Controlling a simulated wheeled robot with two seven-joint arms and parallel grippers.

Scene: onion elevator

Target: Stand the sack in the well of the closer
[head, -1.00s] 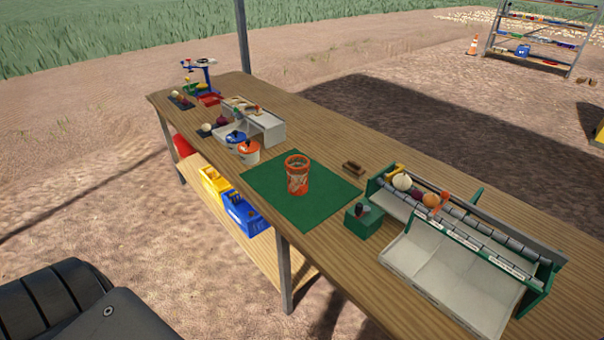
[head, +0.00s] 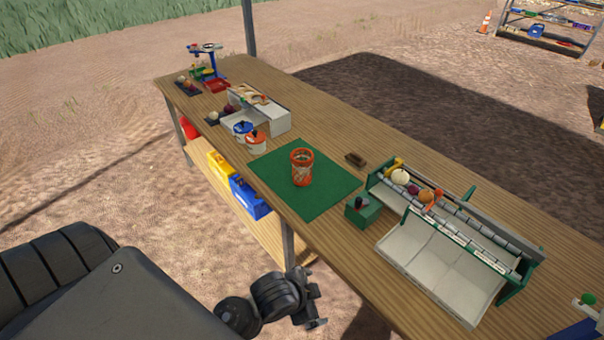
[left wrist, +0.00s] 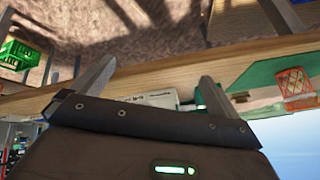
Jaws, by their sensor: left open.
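An orange mesh sack (head: 302,167) stands upright on a green mat (head: 268,182) on the long wooden table. It also shows tilted by the view in the left wrist view (left wrist: 293,84). I cannot tell for sure which thing is the closer; a small green block (head: 362,211) with a dark part on top stands beside the mat's right corner. My left gripper (left wrist: 156,72) is open and empty, its two fingers apart near the table's front edge, well away from the sack. My right gripper is not in view.
A green-framed roller rack (head: 450,225) with onions and a white chute (head: 440,270) stands at the right. Two lidded tubs (head: 256,144) and a white bin (head: 270,121) stand left of the mat. Yellow and blue crates (head: 248,198) sit on the lower shelf. A brown brush-like block (head: 355,159) lies behind the mat.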

